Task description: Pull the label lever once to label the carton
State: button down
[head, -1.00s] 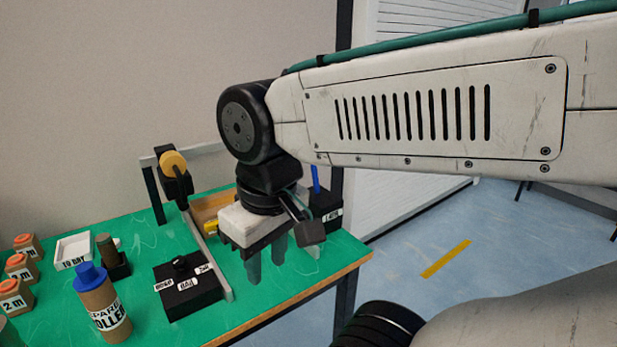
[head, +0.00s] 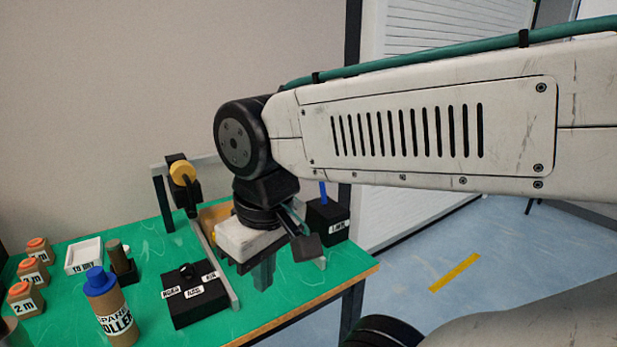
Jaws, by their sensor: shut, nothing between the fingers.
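The label lever is a blue rod (head: 323,192) standing up from a black box (head: 328,222) with a white label, at the right rear of the green table. My gripper (head: 264,275) points down over the table, in front of and to the left of the lever box. Its fingers are together with nothing between them, and it is apart from the lever. My wrist hides much of the conveyor behind it; only a tan surface (head: 215,213) shows at its left. I cannot make out the carton.
A black box with a knob and several labels (head: 195,295) stands left of my gripper. A post with a yellow roller (head: 182,172) stands behind it. A blue-capped brown bottle (head: 112,312), a white tray (head: 84,256) and several small orange-topped blocks (head: 33,272) occupy the left.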

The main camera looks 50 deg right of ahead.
aim_at(322, 184)
jog(key=z, duration=0.05)
jog(key=k, duration=0.35)
jog(key=z, duration=0.6)
jog(key=i, duration=0.5)
